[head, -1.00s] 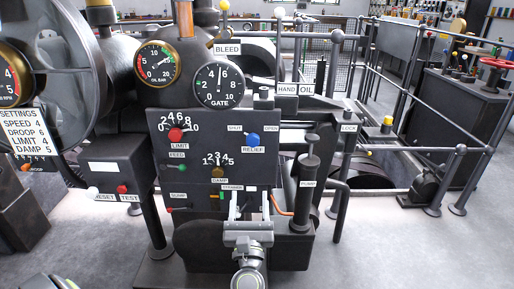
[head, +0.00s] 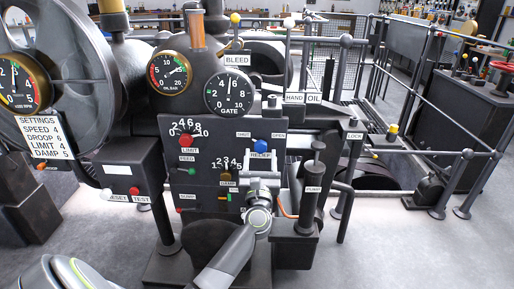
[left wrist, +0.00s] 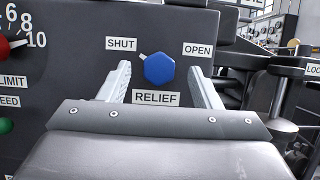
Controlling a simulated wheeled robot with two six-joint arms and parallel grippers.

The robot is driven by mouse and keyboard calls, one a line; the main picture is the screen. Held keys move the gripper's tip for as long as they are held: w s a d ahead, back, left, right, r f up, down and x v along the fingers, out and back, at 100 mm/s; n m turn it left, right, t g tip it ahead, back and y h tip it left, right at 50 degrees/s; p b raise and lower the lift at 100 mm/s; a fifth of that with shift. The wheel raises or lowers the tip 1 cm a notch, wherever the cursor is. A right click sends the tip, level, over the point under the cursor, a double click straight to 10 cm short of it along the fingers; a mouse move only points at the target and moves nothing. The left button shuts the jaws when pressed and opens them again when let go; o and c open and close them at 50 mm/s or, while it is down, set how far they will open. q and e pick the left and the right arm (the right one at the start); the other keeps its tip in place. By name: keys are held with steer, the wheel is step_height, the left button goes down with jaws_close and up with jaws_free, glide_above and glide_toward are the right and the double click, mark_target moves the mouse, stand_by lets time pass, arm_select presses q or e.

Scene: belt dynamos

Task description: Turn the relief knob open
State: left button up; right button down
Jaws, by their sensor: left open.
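The blue relief knob (head: 260,146) is on the dark front panel (head: 206,150) between the SHUT and OPEN labels. In the left wrist view the knob (left wrist: 159,69) is six-sided, and its small white pointer is turned up-left toward SHUT. My left gripper (head: 261,162) is in front of the panel at the knob. In the left wrist view its two fingers (left wrist: 160,82) are open, one to the left and one to the right of the knob, with gaps on both sides. The RELIEF label (left wrist: 156,98) shows below the knob. My right gripper is not in view.
The red limit knob (head: 186,140) and green feed knob (head: 192,171) are to the left on the panel. The damp knob (head: 225,178) is below left. A dark pump post (head: 311,190) stands close to the right.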

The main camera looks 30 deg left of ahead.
mark_target(261, 146)
arm_select(q)
steer(key=shift+x, duration=1.05)
steer(key=shift+a, duration=0.1)
steer(key=c, duration=1)
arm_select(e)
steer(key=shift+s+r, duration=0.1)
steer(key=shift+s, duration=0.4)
